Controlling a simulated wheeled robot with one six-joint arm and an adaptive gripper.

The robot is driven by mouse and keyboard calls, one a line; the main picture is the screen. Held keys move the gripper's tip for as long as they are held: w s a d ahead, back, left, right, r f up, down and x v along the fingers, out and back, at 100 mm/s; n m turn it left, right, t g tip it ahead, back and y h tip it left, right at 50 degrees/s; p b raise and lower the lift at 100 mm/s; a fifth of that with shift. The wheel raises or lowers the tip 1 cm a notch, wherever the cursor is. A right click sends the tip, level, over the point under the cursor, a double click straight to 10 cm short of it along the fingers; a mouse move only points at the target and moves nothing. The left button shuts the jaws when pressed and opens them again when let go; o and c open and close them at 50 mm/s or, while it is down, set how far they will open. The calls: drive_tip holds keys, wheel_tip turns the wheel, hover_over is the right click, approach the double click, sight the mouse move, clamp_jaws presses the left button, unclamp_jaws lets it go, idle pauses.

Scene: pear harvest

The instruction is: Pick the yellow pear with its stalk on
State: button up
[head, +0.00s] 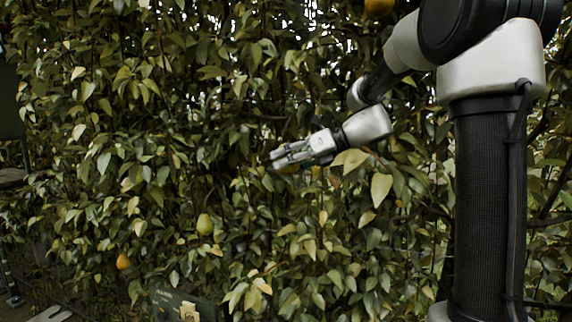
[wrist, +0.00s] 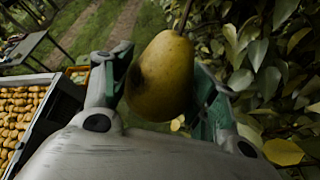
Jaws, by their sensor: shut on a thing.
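In the wrist view a yellow pear (wrist: 162,78) with a brownish tint sits between the green-lined fingers of my gripper (wrist: 165,88). Its dark stalk (wrist: 185,15) rises from the top and runs out of the picture, so its upper end is hidden. The pear hangs slightly tilted, stalk up. In the head view my gripper (head: 278,158) is at the foliage near the middle of the picture. The held pear is mostly hidden there by the gripper and leaves.
Other pears hang in the head view: a green-yellow one (head: 205,224), an orange-yellow one (head: 123,261) and one at the top (head: 380,6). Leaves crowd the wrist view's right side.

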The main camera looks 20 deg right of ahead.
sight(295, 165)
drive_tip(key=shift+s, duration=0.1)
drive_tip(key=shift+r, duration=0.1)
drive_tip(key=shift+s+r+m+g, duration=0.3)
drive_tip(key=shift+s+m+g, duration=0.2)
drive_tip(key=shift+g, duration=0.1)
drive_tip(key=shift+s+r+m+g, duration=0.35)
drive_tip(key=shift+m+g, duration=0.15)
drive_tip(key=shift+g, duration=0.1)
idle(0.4)
drive_tip(key=shift+s+f, duration=0.25)
drive_tip(key=shift+s, duration=1)
drive_tip(key=shift+s+f, duration=0.2)
drive_tip(key=shift+s, duration=1.05)
